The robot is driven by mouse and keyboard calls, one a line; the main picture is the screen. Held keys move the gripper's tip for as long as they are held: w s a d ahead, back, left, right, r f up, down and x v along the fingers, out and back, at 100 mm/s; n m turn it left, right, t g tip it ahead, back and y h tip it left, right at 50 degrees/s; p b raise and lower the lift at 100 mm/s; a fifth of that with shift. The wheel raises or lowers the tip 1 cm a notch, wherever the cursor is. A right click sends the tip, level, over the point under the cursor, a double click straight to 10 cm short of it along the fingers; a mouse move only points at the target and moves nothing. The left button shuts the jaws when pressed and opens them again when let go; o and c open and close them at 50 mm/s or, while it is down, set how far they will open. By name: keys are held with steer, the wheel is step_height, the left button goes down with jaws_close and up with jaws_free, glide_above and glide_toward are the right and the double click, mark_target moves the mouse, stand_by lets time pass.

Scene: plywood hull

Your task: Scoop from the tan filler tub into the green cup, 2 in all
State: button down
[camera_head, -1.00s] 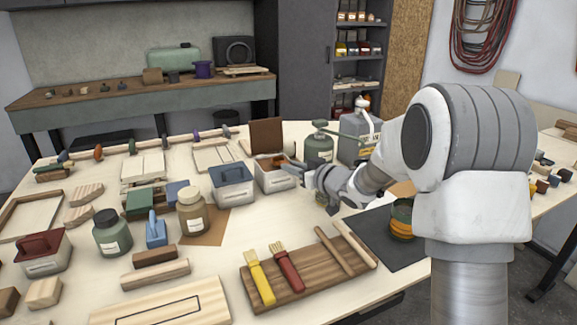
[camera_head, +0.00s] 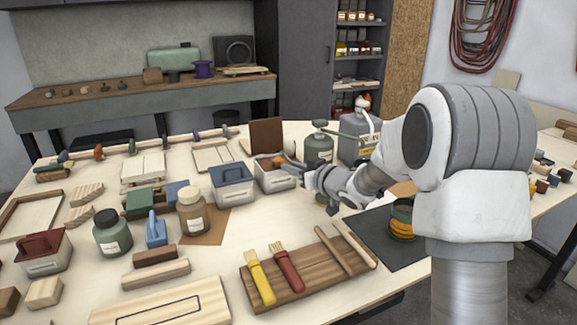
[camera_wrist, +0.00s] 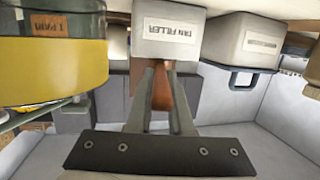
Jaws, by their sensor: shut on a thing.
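The tan filler tub (camera_head: 272,182) is a pale box with its brown lid (camera_head: 267,137) raised behind it. Its label faces my wrist camera (camera_wrist: 168,40). My gripper (camera_head: 293,168) is at the tub's right edge. In the wrist view, the fingers (camera_wrist: 163,95) are shut on a brown-orange handle, seemingly the scoop (camera_wrist: 163,88). The scoop's far end is hidden, so I cannot see whether it carries filler. A green cup with orange bands (camera_head: 402,220) appears to stand on the dark mat at right, partly behind my arm.
A blue-lidded tub (camera_head: 232,188) stands left of the filler tub. A green-grey bottle (camera_head: 318,148) and a grey can (camera_head: 360,138) stand behind my gripper. A wooden board (camera_head: 305,275) with two brushes lies in front. A yellow-banded vessel (camera_wrist: 50,75) is close in the wrist view.

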step_height(320, 180, up, 8)
steer(key=p, duration=0.7)
steer(key=shift+f, duration=0.2)
steer(key=shift+s+d+f, duration=0.1)
stand_by(0.5)
